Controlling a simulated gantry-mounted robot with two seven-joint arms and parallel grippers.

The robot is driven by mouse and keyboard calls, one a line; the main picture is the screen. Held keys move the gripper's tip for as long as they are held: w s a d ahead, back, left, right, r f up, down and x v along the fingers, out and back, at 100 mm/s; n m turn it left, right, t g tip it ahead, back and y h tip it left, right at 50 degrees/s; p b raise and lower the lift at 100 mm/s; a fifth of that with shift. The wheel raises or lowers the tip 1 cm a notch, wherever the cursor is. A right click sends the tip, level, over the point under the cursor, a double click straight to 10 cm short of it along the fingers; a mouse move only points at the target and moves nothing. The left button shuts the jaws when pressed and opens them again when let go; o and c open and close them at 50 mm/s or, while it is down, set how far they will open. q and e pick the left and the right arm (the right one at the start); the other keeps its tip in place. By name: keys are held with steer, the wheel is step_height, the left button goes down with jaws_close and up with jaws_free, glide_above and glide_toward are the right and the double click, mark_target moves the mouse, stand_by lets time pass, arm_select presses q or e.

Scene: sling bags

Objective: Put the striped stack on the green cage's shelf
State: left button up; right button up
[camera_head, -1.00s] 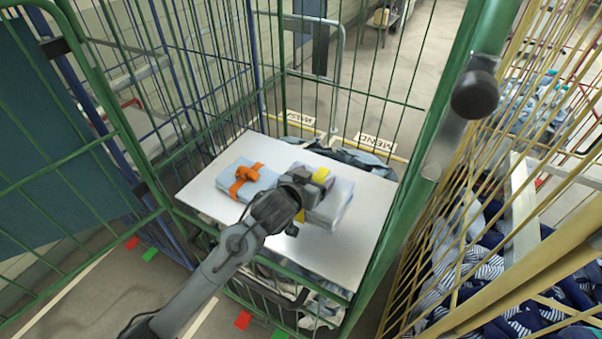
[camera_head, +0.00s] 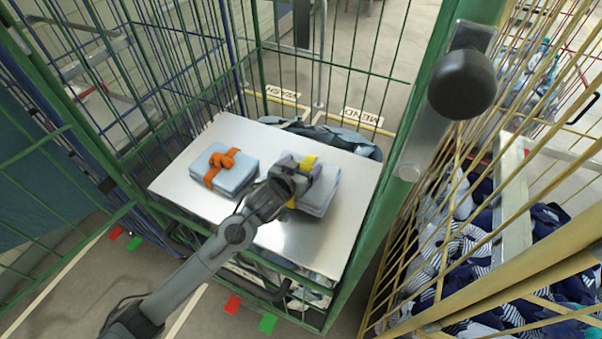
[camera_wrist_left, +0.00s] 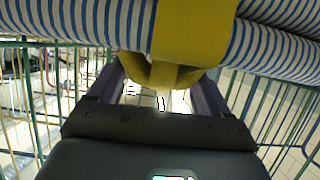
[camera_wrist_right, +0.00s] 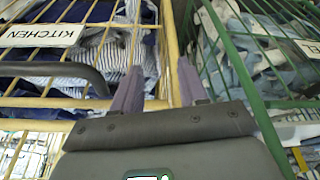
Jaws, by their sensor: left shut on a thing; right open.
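The striped stack (camera_head: 322,192), pale with a yellow strap (camera_head: 305,165), is over the right half of the green cage's shelf (camera_head: 310,242), a flat silvery board. I cannot tell whether it touches the board. In the left wrist view the stack (camera_wrist_left: 75,20) shows blue and white stripes. My left gripper (camera_head: 294,182) is shut on it at the strap; its fingers (camera_wrist_left: 160,78) are on both sides of a yellow strap loop. My right gripper (camera_wrist_right: 158,82) is open and empty in the right wrist view, at a yellow cage's bars with green bars to its right.
A light blue folded stack with an orange strap (camera_head: 224,167) lies on the shelf's left half. A green post (camera_head: 372,230) bounds the shelf on the right. A yellow cage (camera_head: 430,270) with striped and navy cloth stands further right. The shelf's front strip is clear.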

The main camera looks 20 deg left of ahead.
arm_select(q)
step_height(320, 180, down, 2)
steer(key=shift+f, duration=0.3)
steer(key=shift+f, duration=0.2)
steer(key=o, duration=1.7)
steer(key=shift+r, duration=0.1)
